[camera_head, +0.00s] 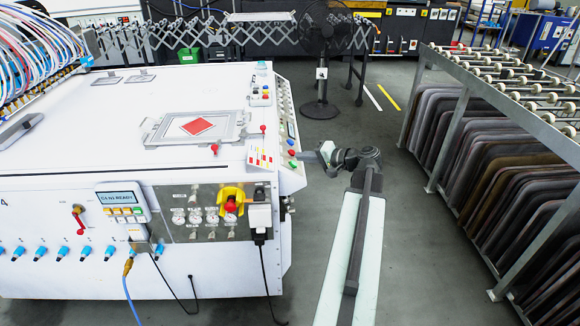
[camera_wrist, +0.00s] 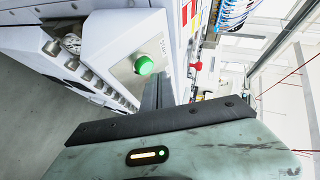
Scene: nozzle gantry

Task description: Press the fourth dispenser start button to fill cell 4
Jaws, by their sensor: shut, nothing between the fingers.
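A round green button (camera_wrist: 144,65) sits on the sloped white end panel of the machine in the wrist view. In the wrist view my dark fingers (camera_wrist: 158,92) point at the panel, just right of and below the green button. Contact cannot be told.
A red knob on a yellow mount (camera_head: 231,203) is at the front right corner. A tray rack (camera_head: 500,170) stands to the right, a black fan (camera_head: 322,60) behind. Floor between is clear.

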